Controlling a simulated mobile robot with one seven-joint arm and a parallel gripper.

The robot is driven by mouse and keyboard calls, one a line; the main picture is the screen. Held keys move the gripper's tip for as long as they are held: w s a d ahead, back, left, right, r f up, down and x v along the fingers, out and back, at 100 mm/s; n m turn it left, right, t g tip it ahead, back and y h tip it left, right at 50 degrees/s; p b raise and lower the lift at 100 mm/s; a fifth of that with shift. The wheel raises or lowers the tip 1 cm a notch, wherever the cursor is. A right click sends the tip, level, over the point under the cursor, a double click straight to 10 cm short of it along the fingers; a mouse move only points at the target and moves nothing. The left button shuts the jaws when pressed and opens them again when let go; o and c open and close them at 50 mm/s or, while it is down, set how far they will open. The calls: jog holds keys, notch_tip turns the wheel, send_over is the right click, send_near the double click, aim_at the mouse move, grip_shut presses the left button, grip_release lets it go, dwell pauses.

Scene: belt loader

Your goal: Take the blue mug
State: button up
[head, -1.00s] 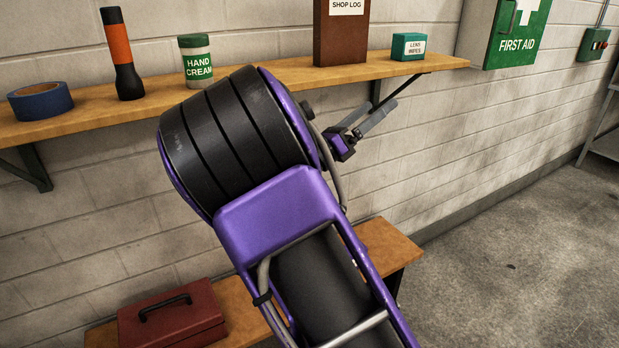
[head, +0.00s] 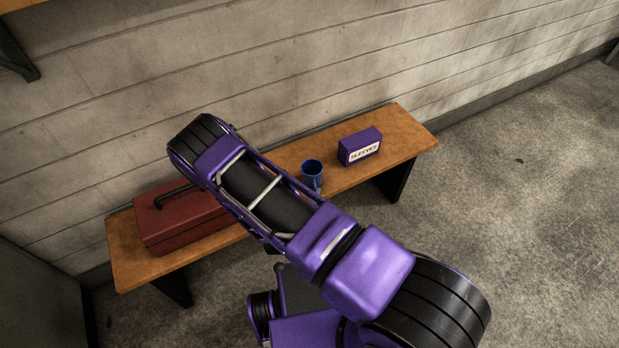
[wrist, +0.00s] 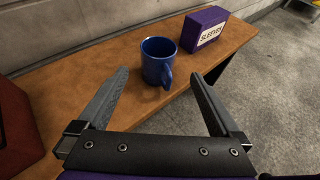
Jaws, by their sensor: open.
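The blue mug (head: 312,174) stands upright on the wooden bench, just right of my purple arm in the head view. In the wrist view the mug (wrist: 159,60) is ahead of my gripper (wrist: 158,88), beyond and between its two spread fingers. Its handle is on the near right side, facing my right finger. The gripper is open and nothing is between the fingers. My gripper is hidden behind my arm in the head view.
On the bench (head: 394,152), a purple SLEEVES box (head: 360,147) stands to the right of the mug. A dark red toolbox (head: 180,225) lies to the left. A block wall (head: 270,60) runs behind. Bare bench separates mug and toolbox.

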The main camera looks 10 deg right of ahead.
jog(key=b, duration=0.1)
send_near(314, 164)
jog(key=shift+w+d, duration=0.15)
jog(key=shift+w, duration=0.05)
jog(key=shift+b+x, duration=0.75)
jog(key=shift+x, duration=1.95)
jog(key=c, duration=1.4)
